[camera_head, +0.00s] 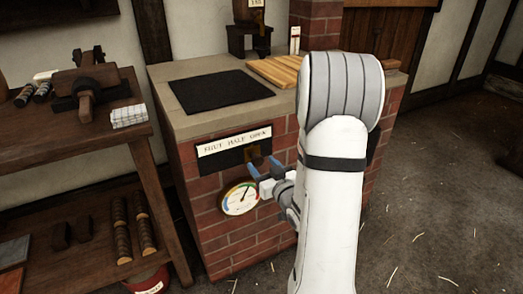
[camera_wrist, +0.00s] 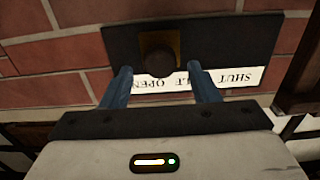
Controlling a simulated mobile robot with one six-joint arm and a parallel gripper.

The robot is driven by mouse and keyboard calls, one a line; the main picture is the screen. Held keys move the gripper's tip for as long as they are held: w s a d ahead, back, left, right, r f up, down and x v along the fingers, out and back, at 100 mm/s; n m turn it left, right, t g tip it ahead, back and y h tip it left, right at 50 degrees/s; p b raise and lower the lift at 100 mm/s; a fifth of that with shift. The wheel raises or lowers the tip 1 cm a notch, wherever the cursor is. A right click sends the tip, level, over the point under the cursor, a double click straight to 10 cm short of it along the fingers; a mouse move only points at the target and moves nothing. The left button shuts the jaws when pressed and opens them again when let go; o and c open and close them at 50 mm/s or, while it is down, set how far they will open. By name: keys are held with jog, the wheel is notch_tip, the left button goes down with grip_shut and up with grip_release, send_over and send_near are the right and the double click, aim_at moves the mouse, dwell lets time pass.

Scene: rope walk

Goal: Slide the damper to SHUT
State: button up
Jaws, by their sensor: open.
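The damper's dark round knob (camera_wrist: 158,60) stands on a brass slide (camera_wrist: 174,42) in a black plate (camera_wrist: 232,35) on the brick front. In the head view the black plate (camera_head: 225,160) sits under a white label (camera_head: 234,141) reading SHUT, HALF, OPEN from left to right. The brass slide (camera_head: 251,154) is at the right, under OPEN. The wrist view shows the label (camera_wrist: 235,78) upside down. My gripper (camera_head: 264,167) is open in front of the knob; its blue fingertips (camera_wrist: 159,70) lie either side of it in the wrist view. I cannot tell whether they reach around it.
A round gauge (camera_head: 240,198) is just below the damper. The brick stove (camera_head: 220,235) carries a dark top plate (camera_head: 220,92) and a wooden slatted board (camera_head: 277,70). A wooden workbench (camera_head: 75,150) with tools stands close on the left.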

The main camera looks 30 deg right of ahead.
aim_at(259, 162)
jog(key=shift+w+a+f+p, duration=0.1)
jog(key=shift+w+p, duration=0.2)
jog(key=shift+w, duration=1.55)
jog(key=shift+c, duration=0.5)
grip_shut()
